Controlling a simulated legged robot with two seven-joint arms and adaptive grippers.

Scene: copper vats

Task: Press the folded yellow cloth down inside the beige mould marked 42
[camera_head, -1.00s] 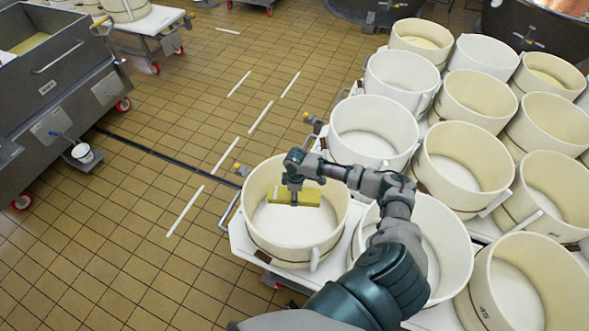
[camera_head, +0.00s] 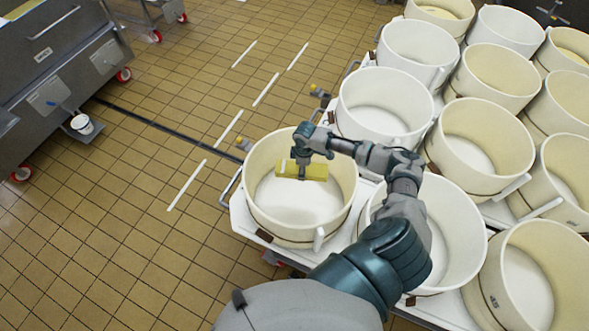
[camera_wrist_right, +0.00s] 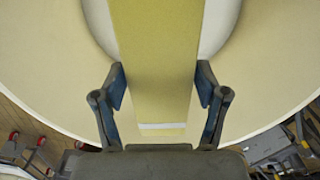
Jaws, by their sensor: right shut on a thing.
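The folded yellow cloth (camera_head: 312,172) is a flat yellow block with a pale patch. My right gripper (camera_head: 302,172) is shut on it; in the right wrist view a finger (camera_wrist_right: 207,95) stands at each side of the cloth (camera_wrist_right: 158,60). The cloth shows within the rim of a round beige mould (camera_head: 262,212) at the front left of the rack. Whether it touches the white floor of the mould I cannot tell. No number shows on this mould's visible side. My left gripper is not in view.
Several beige and white moulds stand close on the right, including a white one (camera_head: 352,102) just behind and a beige one (camera_head: 455,245) partly behind my arm. A mould at lower right (camera_head: 540,245) has a dark number, hard to read. Tiled floor (camera_head: 150,230) on the left is open.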

